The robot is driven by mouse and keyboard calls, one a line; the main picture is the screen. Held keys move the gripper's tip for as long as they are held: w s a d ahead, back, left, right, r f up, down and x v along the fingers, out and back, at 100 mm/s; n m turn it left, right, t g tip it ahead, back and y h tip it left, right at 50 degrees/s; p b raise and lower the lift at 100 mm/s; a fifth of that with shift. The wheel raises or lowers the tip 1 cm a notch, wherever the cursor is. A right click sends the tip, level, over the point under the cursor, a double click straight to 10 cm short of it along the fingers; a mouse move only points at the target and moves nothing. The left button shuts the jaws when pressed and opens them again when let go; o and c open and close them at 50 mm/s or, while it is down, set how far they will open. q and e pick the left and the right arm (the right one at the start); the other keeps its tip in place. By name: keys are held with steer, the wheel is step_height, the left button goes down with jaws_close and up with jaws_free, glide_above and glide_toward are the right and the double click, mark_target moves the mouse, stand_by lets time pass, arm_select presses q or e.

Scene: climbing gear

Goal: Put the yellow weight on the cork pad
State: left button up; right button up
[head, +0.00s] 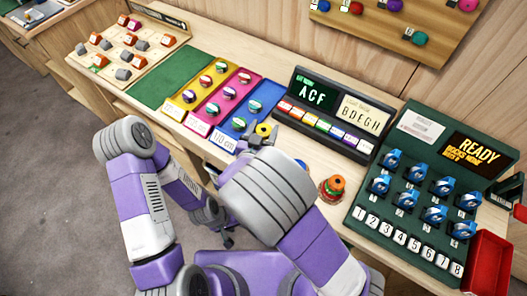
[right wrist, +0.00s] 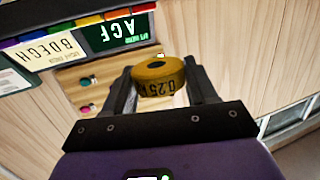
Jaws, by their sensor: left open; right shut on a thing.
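The yellow weight (right wrist: 158,76), a short round piece marked "0.25", is between the fingers of my right gripper (right wrist: 163,88) in the right wrist view. The right gripper is shut on it. In the head view the yellow weight (head: 263,129) shows at the end of my right arm, near the lower end of the blue tray. My left gripper (head: 228,238) is low in the head view, off the table's front edge, open and partly hidden by my arms. I cannot make out the cork pad; my right arm covers part of the table.
Yellow, pink and blue trays (head: 254,103) hold several round pieces. A sign box (head: 333,107) stands behind the right gripper. An orange and green stack (head: 332,188) stands right of my arm, beside a dark numbered panel (head: 408,235) and a red bin (head: 490,262).

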step_height(320, 180, down, 10)
steer(key=b, duration=0.3)
steer(key=shift+r, duration=0.1)
steer(key=shift+f+b, duration=0.25)
steer(key=shift+b, duration=0.05)
steer(key=o, duration=1.2)
steer(key=shift+r, duration=0.15)
